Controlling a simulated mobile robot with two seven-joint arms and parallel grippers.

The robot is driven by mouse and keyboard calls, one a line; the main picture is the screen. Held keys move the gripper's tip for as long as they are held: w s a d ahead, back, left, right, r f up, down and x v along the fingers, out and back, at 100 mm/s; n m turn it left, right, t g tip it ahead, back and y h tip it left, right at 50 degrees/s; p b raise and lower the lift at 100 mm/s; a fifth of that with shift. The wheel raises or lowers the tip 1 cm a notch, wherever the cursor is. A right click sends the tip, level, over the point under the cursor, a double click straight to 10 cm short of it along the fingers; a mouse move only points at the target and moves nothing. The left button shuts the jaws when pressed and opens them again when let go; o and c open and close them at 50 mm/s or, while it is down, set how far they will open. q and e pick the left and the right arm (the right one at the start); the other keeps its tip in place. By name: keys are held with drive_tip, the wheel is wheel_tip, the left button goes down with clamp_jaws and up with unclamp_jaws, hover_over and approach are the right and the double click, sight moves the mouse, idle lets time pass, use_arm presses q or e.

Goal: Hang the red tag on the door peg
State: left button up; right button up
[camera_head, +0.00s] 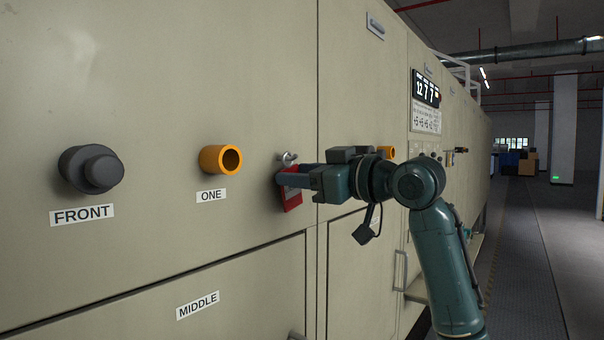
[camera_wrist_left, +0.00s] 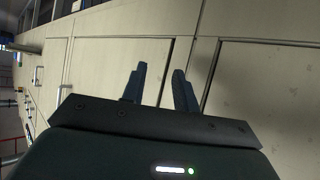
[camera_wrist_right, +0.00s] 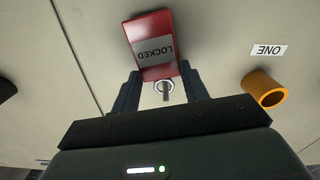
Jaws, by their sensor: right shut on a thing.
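The red tag (camera_head: 291,197) is at the panel face, right of the ONE label. In the right wrist view the tag (camera_wrist_right: 170,71) shows a grey LOCKED label, upside down. My right gripper (camera_head: 281,181) is shut on the tag's shackle end, close to the panel. A small silver metal piece, apparently the door peg (camera_head: 289,157), shows just above the gripper. A silver piece also shows between the fingers in the right wrist view. I cannot tell whether the tag is around the peg. My left gripper (camera_wrist_left: 159,82) is open and empty, and outside the head view.
An orange tube (camera_head: 219,159) above the ONE label and a dark knob (camera_head: 91,169) above the FRONT label stick out left of the tag. A lower door (camera_head: 180,290) is marked MIDDLE. A control display (camera_head: 426,88) is farther right. The aisle (camera_head: 530,250) is clear.

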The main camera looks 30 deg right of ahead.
use_arm(q)
drive_tip(key=shift+d, duration=0.1)
use_arm(e)
drive_tip(key=o, duration=1.2)
use_arm(q)
wheel_tip(320, 180, down, 3)
drive_tip(key=b, duration=0.3)
drive_tip(key=shift+b, duration=0.3)
use_arm(e)
drive_tip(key=v, duration=1.3)
drive_tip(key=shift+s, duration=0.1)
drive_tip(key=shift+f, duration=0.1)
